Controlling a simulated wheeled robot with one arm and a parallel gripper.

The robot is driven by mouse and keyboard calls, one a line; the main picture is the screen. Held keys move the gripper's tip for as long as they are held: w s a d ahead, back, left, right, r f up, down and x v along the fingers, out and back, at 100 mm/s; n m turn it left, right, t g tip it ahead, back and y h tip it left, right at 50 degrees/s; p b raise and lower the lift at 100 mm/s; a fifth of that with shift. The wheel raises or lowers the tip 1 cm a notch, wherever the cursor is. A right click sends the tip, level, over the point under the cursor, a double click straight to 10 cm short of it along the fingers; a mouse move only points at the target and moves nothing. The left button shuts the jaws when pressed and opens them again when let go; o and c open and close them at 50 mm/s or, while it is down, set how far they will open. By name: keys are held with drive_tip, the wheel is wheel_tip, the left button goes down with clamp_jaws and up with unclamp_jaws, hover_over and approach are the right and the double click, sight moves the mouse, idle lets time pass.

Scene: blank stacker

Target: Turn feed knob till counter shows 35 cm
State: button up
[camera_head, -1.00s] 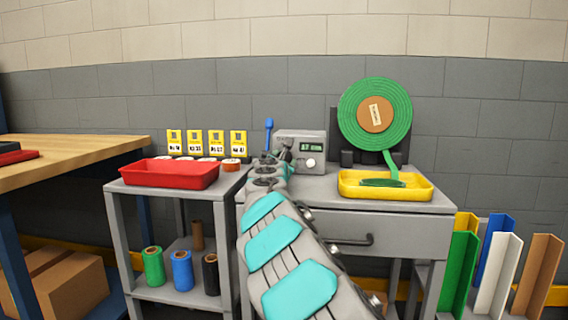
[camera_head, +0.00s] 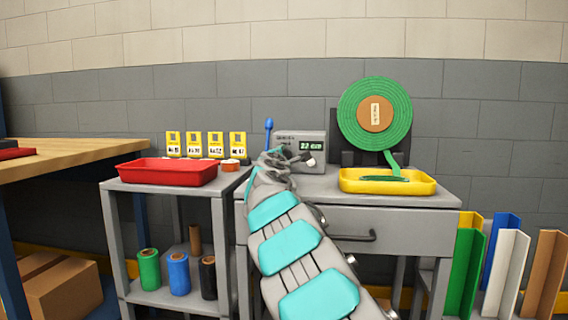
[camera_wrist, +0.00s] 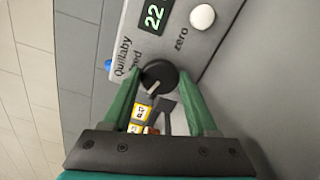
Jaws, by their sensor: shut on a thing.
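The feed knob (camera_wrist: 160,77) is a dark round knob with a light pointer mark, on the front of the grey counter box (camera_head: 284,137). My gripper (camera_wrist: 160,74) has its two green fingers on either side of the knob and is shut on it. The counter display (camera_wrist: 154,15) reads 22 in the wrist view, and the display (camera_head: 311,146) looks like 22 cm in the head view. A white button (camera_wrist: 202,17) marked "zero" is beside the display. In the head view my arm hides the knob.
A green strip coil (camera_head: 349,113) stands right of the box, its end in a yellow tray (camera_head: 433,187). A red tray (camera_head: 166,175) and yellow cards (camera_head: 194,144) are on the left cart. A blue-tipped lever (camera_head: 269,125) rises by the box.

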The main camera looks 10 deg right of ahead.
drive_tip(key=shift+m, duration=0.4)
drive_tip(key=o, duration=1.4)
drive_tip(key=shift+s, duration=0.1)
drive_tip(key=shift+s+a+r, duration=0.1)
drive_tip(key=shift+s+a, duration=0.15)
drive_tip(key=shift+s, duration=0.15)
drive_tip(key=v, duration=0.5)
drive_tip(key=shift+s+b, duration=0.15)
drive_tip(key=shift+b, duration=0.15)
drive_tip(key=shift+s+a, duration=0.1)
drive_tip(key=shift+s, duration=0.4)
drive_tip(key=shift+s+a, duration=0.1)
drive_tip(key=shift+s, duration=0.1)
